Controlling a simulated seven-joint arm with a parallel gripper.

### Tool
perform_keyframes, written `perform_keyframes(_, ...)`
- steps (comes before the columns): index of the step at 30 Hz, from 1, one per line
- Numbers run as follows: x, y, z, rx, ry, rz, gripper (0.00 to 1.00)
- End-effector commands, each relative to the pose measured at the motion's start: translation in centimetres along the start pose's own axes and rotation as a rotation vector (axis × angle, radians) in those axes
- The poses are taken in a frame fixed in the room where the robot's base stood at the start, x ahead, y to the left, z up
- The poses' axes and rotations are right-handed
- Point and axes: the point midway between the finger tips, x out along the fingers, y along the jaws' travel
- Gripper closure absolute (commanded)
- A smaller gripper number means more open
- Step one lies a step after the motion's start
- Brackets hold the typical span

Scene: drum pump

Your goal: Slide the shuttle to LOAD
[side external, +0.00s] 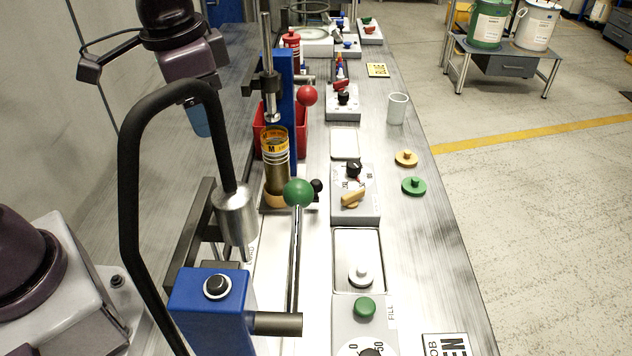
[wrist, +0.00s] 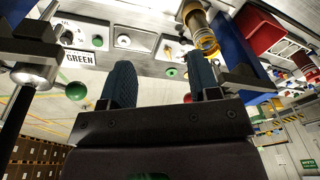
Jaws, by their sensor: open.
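In the side external view, a glass-like cylinder with a yellow-and-black collar marked M (side external: 275,150) stands upright on a tan base (side external: 274,200) beside the blue column. The base seems to be the shuttle, but I cannot tell for certain. A small black knob (side external: 316,186) shows at its right. The cylinder also shows at the top of the wrist view (wrist: 203,35). My gripper (side external: 199,125) is above and left of the cylinder, apart from it. In the wrist view my gripper (wrist: 162,78) is open, with nothing between its blue fingers.
A green ball-ended lever (side external: 298,193) and a bent black pipe with a metal nozzle (side external: 236,215) stand in front. A red ball knob (side external: 307,95) and red bin (side external: 300,130) are near the blue column (side external: 287,95).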

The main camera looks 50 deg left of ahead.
Motion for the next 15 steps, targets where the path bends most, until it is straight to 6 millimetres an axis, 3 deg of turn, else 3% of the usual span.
perform_keyframes(3,2.8,1.2,-3.7,0.135,-0.085,-0.011,0.44)
perform_keyframes(8,7.2,3.2,-8.2,0.334,-0.18,-0.029,0.44)
perform_keyframes(15,15.9,6.9,-13.4,0.671,-0.31,-0.052,0.44)
